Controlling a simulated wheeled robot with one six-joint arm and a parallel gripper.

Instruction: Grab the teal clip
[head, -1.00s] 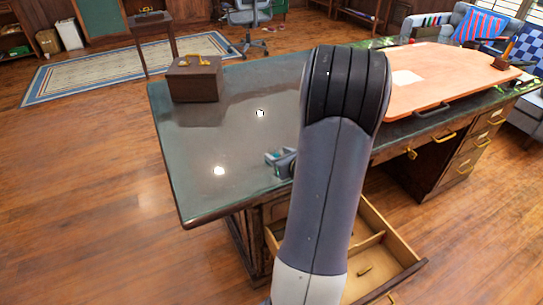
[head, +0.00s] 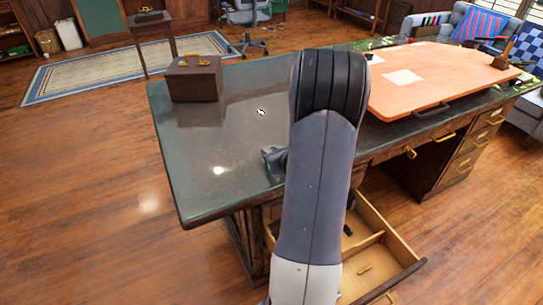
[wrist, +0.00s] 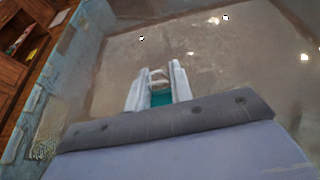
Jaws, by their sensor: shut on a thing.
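The teal clip (wrist: 161,98) shows in the wrist view as a teal patch between the two pale fingers of my gripper (wrist: 157,72). A pale, loop-like part sits just beyond the teal patch, and I cannot tell whether it belongs to the clip. The fingers are shut on the clip. The clip cannot be made out there.
An open drawer (head: 405,280) below the desk edge holds a small brass-coloured piece (head: 365,268) and a dark item (head: 348,230). A brown box (head: 194,80) stands at the desk's back left. An orange board (head: 440,75) covers the right side.

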